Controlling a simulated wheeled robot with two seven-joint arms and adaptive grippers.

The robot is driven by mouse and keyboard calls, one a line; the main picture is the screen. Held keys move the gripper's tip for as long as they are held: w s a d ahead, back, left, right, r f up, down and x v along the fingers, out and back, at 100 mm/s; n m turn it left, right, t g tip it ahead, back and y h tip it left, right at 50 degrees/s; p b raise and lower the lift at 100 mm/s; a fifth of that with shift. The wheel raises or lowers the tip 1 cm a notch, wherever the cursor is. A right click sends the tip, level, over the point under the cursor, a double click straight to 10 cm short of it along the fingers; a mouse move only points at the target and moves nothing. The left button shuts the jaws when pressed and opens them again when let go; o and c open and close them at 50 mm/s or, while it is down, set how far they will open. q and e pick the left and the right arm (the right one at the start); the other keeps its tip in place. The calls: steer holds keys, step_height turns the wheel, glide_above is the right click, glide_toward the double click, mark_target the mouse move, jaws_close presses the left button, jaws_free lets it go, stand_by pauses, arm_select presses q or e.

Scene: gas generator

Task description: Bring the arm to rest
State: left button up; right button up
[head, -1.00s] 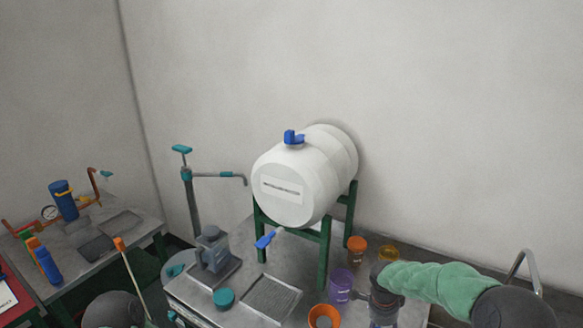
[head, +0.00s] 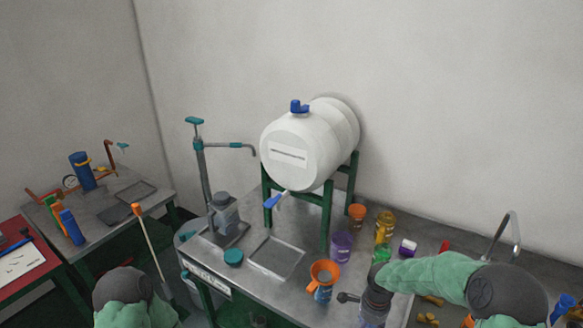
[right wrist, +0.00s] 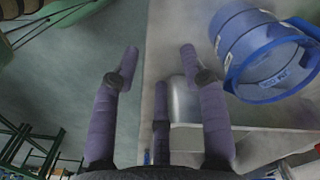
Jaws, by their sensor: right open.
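My right arm comes in from the right in the head view, with a green sleeve. Its right gripper (head: 372,315) hangs at the front edge of the metal bench (head: 215,268), fingers partly cut off by the picture's lower edge. In the right wrist view the three purple-grey fingers of this gripper (right wrist: 160,62) are spread apart with nothing between them. My left arm shows only as a dark joint and green sleeve at the lower left; its gripper is out of view.
A white tank (head: 300,150) sits on a green stand. An orange funnel on a bottle (head: 324,278), a purple cup (head: 341,246) and a yellow jar (head: 385,225) stand near my right arm. A blue barrel (right wrist: 265,50) shows in the right wrist view. A red-topped table (head: 25,265) is at left.

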steer(key=s+a+f+n+y+b, duration=0.2)
steer(key=s+a+f+n, duration=0.4)
steer(key=s+f, duration=0.4)
steer(key=s+a+f+n+y+b, duration=0.1)
steer(key=s+a+f+n+b, duration=0.1)
steer(key=s+a+f+n, duration=0.5)
steer(key=s+f, duration=0.3)
steer(key=s, duration=0.1)
steer(key=shift+s+f+t+y+b, duration=0.2)
steer(key=shift+t+y+b, duration=0.1)
steer(key=shift+y, duration=0.1)
steer(key=shift+a, duration=0.1)
